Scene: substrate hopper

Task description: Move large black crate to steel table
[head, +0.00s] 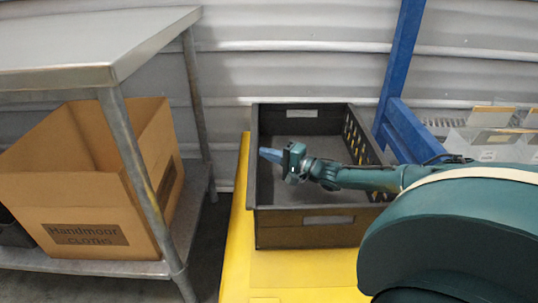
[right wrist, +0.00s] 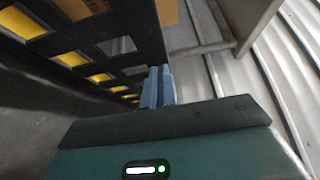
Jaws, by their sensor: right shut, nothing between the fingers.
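The large black crate (head: 310,220) stands on a yellow platform (head: 290,275) in the middle of the head view. My right gripper (head: 270,155) is shut and empty. It reaches in from the right over the crate's interior, pointing left. In the right wrist view its blue fingers (right wrist: 157,86) are together beside the crate's slotted wall (right wrist: 105,45). My left gripper is not in view.
A cardboard box (head: 100,185) marked "Handmoor CLOTHS" sits on the table's lower shelf. A blue post (head: 398,50) rises behind the crate's right side. Clear bins (head: 490,130) are at the far right. A corrugated wall (head: 300,60) closes the back.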

